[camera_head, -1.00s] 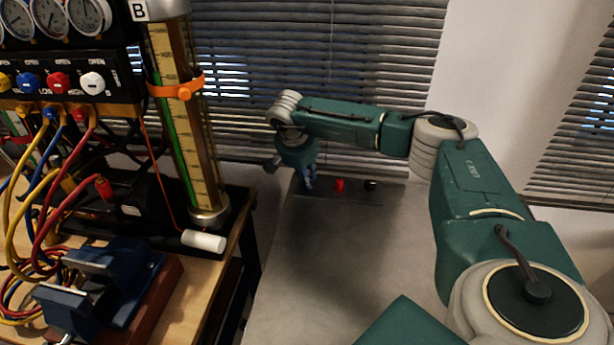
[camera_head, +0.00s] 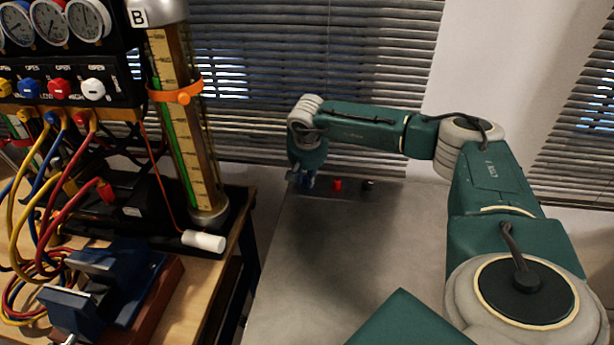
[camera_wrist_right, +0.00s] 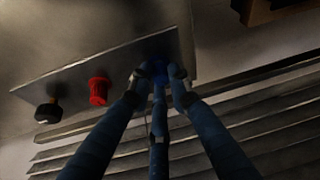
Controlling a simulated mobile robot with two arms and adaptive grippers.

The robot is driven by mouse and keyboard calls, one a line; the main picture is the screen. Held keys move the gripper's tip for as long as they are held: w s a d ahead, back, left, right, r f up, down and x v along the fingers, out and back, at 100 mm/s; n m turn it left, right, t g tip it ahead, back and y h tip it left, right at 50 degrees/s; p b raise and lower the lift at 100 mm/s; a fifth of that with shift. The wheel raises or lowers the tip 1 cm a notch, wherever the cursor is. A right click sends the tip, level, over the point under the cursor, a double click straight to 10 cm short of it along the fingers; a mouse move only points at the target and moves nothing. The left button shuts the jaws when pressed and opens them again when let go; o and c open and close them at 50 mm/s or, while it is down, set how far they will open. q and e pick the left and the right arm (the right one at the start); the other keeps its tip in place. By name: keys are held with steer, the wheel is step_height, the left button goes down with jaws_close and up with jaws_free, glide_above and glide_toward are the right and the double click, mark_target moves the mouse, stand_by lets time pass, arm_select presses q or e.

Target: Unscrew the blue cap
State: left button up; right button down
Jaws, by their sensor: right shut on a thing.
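My right gripper (camera_head: 303,181) points down at the left end of a dark plate (camera_head: 320,193) at the far edge of the grey table. In the right wrist view its blue fingers (camera_wrist_right: 160,78) are closed around the blue cap (camera_wrist_right: 158,68), which shows only partly between the fingertips. In the head view the fingers hide the cap. A red cap (camera_head: 337,185) and a black cap (camera_head: 369,185) sit in a row to the right on the same plate. The red cap also shows in the right wrist view (camera_wrist_right: 99,91). My left gripper is not in view.
The grey tabletop (camera_head: 320,270) is bare in front of the plate. Window blinds (camera_head: 330,60) hang close behind. On the left, a wooden bench (camera_head: 200,290) bears a gauge rig, a column (camera_head: 185,120), hoses and a blue vise (camera_head: 110,275).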

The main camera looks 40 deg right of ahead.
steer(key=shift+w+d+r+n+t+y+p, duration=0.15)
steer(key=shift+r+n+p, duration=0.1)
steer(key=shift+n, duration=0.3)
steer(key=shift+w+a+r+n+t+y+p, duration=0.15)
steer(key=shift+r+n, duration=0.1)
steer(key=shift+n, duration=0.3)
steer(key=n+y, duration=0.1)
steer(key=n, duration=0.2)
steer(key=shift+f, duration=0.1)
steer(key=shift+w, duration=0.1)
steer(key=shift+t, duration=0.3)
steer(key=c, duration=1.8)
jaws_free()
steer(key=shift+a, duration=0.1)
steer(key=shift+a+f, duration=0.1)
steer(key=shift+f, duration=0.1)
